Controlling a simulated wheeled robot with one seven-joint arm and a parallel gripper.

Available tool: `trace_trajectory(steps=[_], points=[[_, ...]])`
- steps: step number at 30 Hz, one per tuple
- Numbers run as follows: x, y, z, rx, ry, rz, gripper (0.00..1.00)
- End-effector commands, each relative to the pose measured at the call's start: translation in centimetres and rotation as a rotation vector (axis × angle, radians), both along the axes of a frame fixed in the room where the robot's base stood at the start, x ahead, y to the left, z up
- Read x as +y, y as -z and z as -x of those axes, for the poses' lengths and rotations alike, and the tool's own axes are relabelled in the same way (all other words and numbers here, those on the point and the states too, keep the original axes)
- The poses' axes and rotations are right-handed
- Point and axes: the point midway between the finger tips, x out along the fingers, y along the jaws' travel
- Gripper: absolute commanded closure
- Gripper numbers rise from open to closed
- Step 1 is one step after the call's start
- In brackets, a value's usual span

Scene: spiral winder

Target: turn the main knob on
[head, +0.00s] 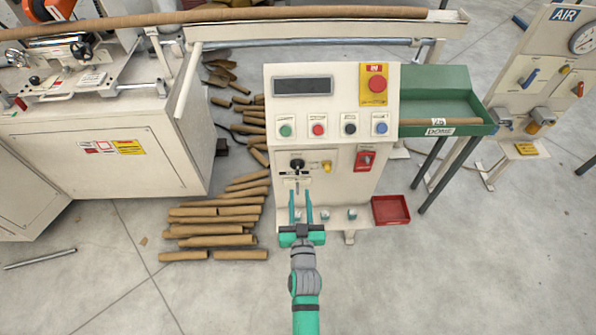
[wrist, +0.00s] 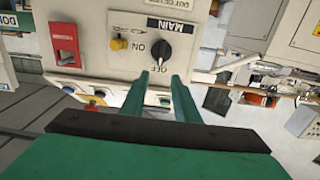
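The main knob (head: 297,164) is a black round knob on the lower front of the white control cabinet (head: 345,190). In the wrist view the picture is upside down, and the knob (wrist: 161,50) shows with a black MAIN label and the words ON and OFF beside it. My gripper (head: 300,194) has two green fingers that are apart with nothing between them. It is in front of the cabinet, below the knob in the head view. In the wrist view the fingertips (wrist: 161,76) point at the knob's area and look apart from it. I cannot tell the knob's setting for sure.
A yellow knob (head: 327,167) and a red switch (head: 364,159) sit right of the main knob. Several coloured buttons and a red emergency stop (head: 376,84) are above. A red tray (head: 391,210) is at the lower right. Cardboard tubes (head: 215,228) lie on the floor to the left.

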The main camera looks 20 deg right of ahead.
Motion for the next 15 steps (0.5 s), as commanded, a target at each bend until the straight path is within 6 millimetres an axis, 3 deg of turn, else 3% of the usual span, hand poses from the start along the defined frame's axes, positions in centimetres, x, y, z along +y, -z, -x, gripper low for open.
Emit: trace_trajectory(steps=[5,15], points=[[-0.5,-0.1,-1.7,-0.003,0.0,0.001,0.72],[-2.1,-0.1,-7.1,-0.002,0.0,0.0,0.72]])
